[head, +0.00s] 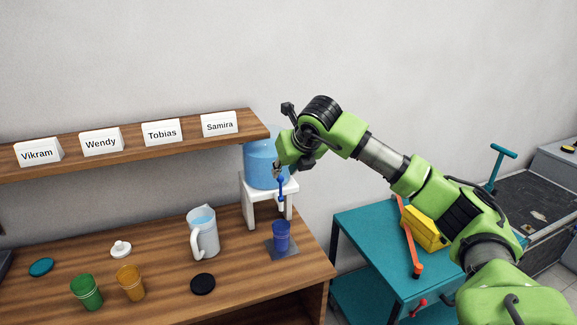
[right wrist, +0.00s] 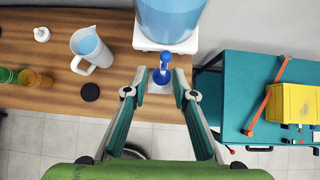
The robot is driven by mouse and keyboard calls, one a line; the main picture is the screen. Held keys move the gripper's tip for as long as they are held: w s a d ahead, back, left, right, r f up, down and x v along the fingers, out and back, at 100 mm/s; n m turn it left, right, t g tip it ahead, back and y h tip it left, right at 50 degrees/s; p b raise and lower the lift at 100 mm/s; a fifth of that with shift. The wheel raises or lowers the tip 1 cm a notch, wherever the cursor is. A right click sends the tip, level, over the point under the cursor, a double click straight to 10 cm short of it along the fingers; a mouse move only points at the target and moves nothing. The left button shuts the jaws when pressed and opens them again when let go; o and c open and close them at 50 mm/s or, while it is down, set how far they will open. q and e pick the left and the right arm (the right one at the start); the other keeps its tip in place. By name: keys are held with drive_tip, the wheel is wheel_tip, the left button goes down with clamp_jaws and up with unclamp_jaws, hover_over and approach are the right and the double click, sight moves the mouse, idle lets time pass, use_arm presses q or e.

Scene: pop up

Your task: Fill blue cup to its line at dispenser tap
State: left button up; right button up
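The blue cup (head: 282,238) stands upright on a dark square pad under the dispenser tap (head: 282,190). Its fill line and water level cannot be made out. The dispenser has a blue water tank (head: 262,163) on a white stand (head: 247,203). My right gripper (head: 279,170) is at the tap, in front of the tank. Contact with the handle cannot be told. My left gripper is not in view.
A water pitcher (head: 204,235), a black lid (head: 203,284), a green cup (head: 86,292) and an orange cup (head: 130,283) stand left of the dispenser. A shelf (head: 190,142) with name cards hangs above. A teal cart (head: 365,240) holds a yellow box (head: 425,228) at right.

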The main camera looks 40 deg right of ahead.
sight(281, 177)
drive_tip(key=x, duration=0.2)
drive_tip(key=b+x, duration=0.1)
drive_tip(key=x, duration=0.2)
drive_tip(key=d+x, duration=0.1)
drive_tip(key=x, duration=0.1)
drive_tip(key=shift+w+f, duration=0.2)
drive_tip(key=shift+w, duration=0.1)
drive_tip(key=shift+c, duration=1.2)
drive_tip(key=shift+d, duration=0.1)
drive_tip(key=c, duration=0.4)
